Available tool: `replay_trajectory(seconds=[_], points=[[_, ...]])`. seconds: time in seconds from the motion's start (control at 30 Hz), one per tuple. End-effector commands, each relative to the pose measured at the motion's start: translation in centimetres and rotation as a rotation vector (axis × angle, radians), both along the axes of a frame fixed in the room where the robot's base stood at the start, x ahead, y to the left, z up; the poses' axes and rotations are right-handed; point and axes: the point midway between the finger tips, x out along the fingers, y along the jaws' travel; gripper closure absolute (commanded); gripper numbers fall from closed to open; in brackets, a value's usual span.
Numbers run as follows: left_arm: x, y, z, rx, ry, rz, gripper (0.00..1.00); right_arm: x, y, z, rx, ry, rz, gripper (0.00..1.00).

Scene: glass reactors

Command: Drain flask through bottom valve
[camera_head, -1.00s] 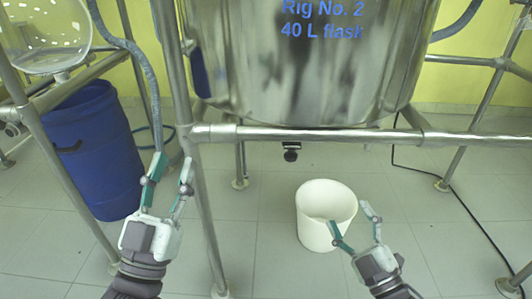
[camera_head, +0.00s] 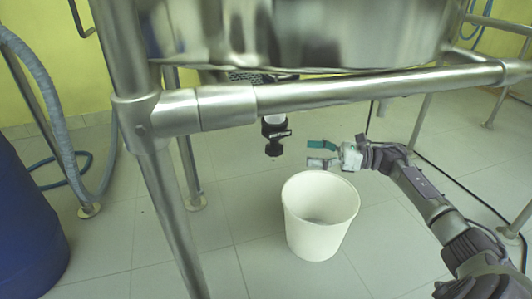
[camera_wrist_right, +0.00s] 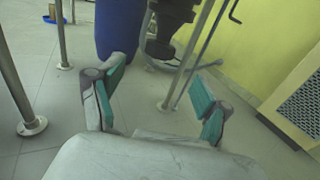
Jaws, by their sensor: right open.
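The steel flask vessel (camera_head: 300,30) hangs in its pipe frame at the top of the head view. Its bottom valve (camera_head: 275,130), with a black handle, sticks down below the frame's front bar. The valve body also shows in the right wrist view (camera_wrist_right: 165,35), beyond the fingers. A white bucket (camera_head: 320,225) stands upright on the floor, below and to the right of the valve, and looks empty. My right gripper (camera_head: 316,153) is open and empty, above the bucket and right of the valve, apart from it. My left gripper is out of view.
The steel frame bar (camera_head: 340,88) crosses in front of the valve, above my right gripper. A frame leg (camera_head: 172,215) stands left of the bucket. A blue drum (camera_head: 25,235) and a grey hose (camera_head: 45,95) are at the left.

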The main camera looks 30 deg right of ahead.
Motion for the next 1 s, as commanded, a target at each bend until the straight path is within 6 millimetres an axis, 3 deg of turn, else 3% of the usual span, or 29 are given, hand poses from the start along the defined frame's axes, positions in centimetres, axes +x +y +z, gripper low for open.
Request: replay_trajectory(seconds=[0.13,0.5,0.93,1.0], points=[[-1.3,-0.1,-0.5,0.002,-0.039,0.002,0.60,2.2,2.7,-0.4,0.001,-0.005,0.004,0.24],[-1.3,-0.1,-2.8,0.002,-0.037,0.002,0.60,6.4,7.6,-0.2,0.004,-0.001,0.002,0.24],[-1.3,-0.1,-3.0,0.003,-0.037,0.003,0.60,7.1,8.4,0.0,0.004,0.002,0.000,0.24],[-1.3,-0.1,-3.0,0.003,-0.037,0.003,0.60,7.1,8.4,0.0,0.004,0.002,0.000,0.32]])
